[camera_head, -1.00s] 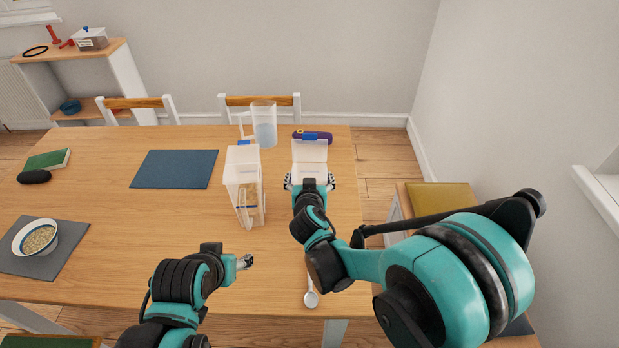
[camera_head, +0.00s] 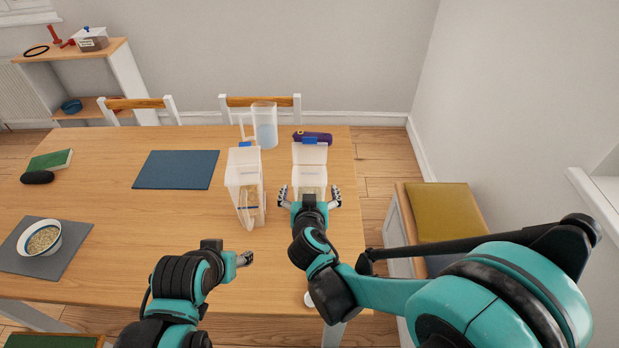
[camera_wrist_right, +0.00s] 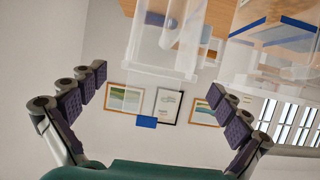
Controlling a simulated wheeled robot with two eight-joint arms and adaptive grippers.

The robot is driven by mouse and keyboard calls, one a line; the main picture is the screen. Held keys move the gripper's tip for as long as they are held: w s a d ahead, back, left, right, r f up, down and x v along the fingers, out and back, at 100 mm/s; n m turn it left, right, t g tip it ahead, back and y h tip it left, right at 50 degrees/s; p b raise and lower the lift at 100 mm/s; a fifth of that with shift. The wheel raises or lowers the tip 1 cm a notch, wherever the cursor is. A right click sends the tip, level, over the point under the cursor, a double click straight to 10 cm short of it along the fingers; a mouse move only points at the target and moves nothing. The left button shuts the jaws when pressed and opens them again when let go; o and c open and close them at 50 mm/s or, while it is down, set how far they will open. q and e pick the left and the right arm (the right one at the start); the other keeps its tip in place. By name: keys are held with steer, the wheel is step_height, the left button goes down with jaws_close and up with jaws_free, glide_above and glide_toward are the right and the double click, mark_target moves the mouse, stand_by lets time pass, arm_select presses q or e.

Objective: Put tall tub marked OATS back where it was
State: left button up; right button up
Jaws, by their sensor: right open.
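Two tall clear tubs with pale lids and blue tabs stand upright side by side on the table. The left tub (camera_head: 244,185) has pale contents low down. The right tub (camera_head: 309,158) is partly hidden by my right gripper (camera_head: 309,195). No OATS marking is readable on either. My right gripper is open, its fingers apart on the near side of the right tub. In the right wrist view the right tub (camera_wrist_right: 165,50) shows between and beyond the open fingers, and the left tub (camera_wrist_right: 275,55) is beside it. My left gripper (camera_head: 244,259) is low over the front of the table.
A clear jug (camera_head: 264,125) and a purple item (camera_head: 313,137) stand behind the tubs. A bowl of grain (camera_head: 39,238) is on a grey mat at the left. A blue mat (camera_head: 176,170) lies empty. A spoon (camera_head: 308,299) is partly hidden by my right arm.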

steer(key=s+d+r+g, duration=0.1)
steer(key=s+d+g, duration=0.2)
steer(key=s+d, duration=0.6)
steer(key=s+d+r+g+p, duration=0.1)
steer(key=s+d+g, duration=0.2)
steer(key=s+d, duration=0.6)
steer(key=shift+s+d+r+g, duration=0.15)
steer(key=shift+s+r+g, duration=0.2)
steer(key=shift+s, duration=0.85)
